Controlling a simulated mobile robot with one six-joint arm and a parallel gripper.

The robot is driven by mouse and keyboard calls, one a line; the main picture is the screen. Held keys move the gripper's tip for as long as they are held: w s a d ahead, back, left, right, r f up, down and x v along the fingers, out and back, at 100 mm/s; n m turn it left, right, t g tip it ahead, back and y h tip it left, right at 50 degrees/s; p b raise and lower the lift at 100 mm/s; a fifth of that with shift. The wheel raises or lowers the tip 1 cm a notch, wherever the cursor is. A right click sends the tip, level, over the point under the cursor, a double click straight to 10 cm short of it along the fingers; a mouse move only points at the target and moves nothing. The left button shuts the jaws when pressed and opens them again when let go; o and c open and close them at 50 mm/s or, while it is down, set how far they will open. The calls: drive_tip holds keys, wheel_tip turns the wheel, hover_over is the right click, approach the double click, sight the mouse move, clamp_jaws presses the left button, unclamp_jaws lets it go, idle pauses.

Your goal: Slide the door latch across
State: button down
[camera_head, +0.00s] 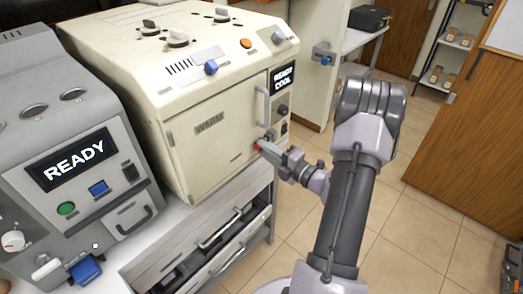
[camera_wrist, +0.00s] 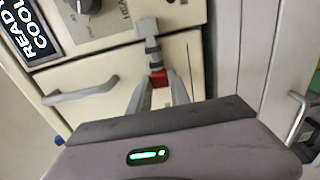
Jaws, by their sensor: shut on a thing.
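The door latch (camera_wrist: 151,42) is a dark grey metal piece at the edge of the cream oven's door. Its red tip (camera_wrist: 158,78) lies between the two fingers of my gripper (camera_wrist: 157,84). My gripper is shut on that red part. In the body camera view, my gripper (camera_head: 265,149) reaches the lower right front of the oven, with a bit of red at its tip. The oven door (camera_head: 212,150) is marked WARM and looks closed. The fingers hide part of the latch.
A vertical door handle (camera_head: 261,105) stands just above my gripper; it also shows in the wrist view (camera_wrist: 80,92). The oven display (camera_head: 283,77) reads READY COOL. A grey machine (camera_head: 75,150) stands at left. Drawers (camera_head: 215,237) lie below. The tiled floor (camera_head: 420,225) at right is open.

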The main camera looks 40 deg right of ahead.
drive_tip(key=shift+d, duration=0.15)
drive_tip(key=c, duration=1.2)
unclamp_jaws()
drive_tip(key=shift+d, duration=0.15)
drive_tip(key=s+d+p, duration=0.1)
drive_tip(key=s+p, duration=0.2)
drive_tip(key=s, duration=1.4)
drive_tip(key=shift+s, duration=0.2)
